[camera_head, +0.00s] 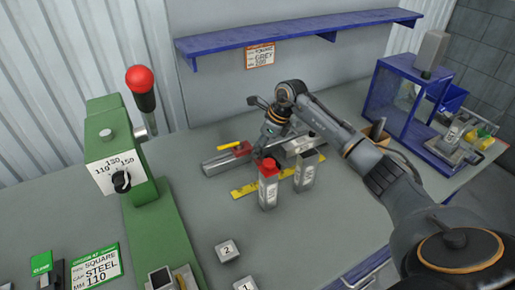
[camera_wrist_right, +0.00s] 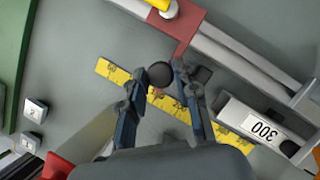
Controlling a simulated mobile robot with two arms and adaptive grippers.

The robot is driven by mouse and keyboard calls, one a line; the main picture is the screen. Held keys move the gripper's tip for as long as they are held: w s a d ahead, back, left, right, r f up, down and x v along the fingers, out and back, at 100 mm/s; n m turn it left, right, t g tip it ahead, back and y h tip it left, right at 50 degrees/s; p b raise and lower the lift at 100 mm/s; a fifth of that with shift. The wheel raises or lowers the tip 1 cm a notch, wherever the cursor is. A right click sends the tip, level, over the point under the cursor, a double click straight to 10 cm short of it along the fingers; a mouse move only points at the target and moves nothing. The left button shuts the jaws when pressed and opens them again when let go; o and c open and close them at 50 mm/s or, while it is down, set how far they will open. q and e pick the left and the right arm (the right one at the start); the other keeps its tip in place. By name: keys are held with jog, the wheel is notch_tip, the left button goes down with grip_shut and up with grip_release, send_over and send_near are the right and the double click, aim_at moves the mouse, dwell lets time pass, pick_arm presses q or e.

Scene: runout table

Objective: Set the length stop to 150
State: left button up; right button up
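The length stop is a red block (camera_head: 242,148) with a yellow lever (camera_head: 229,145), on a grey rail (camera_head: 217,166). In the right wrist view the red stop (camera_wrist_right: 186,24) is at the top, with a round black knob (camera_wrist_right: 160,74) below it. My right gripper (camera_head: 262,150) is at the stop. Its fingertips (camera_wrist_right: 159,78) sit close on both sides of the knob and seem to hold it. My left gripper is out of view.
A red-topped square post (camera_head: 268,188) and a grey post (camera_head: 307,172) stand close in front of my right gripper. The green machine (camera_head: 150,215) at left has a black dial knob (camera_head: 121,181) marked 110, 130, 150. A blue shelf (camera_head: 290,32) hangs behind.

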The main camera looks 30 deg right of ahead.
jog(key=o, duration=0.3)
jog(key=shift+r, duration=0.1)
jog(key=v, duration=1.2)
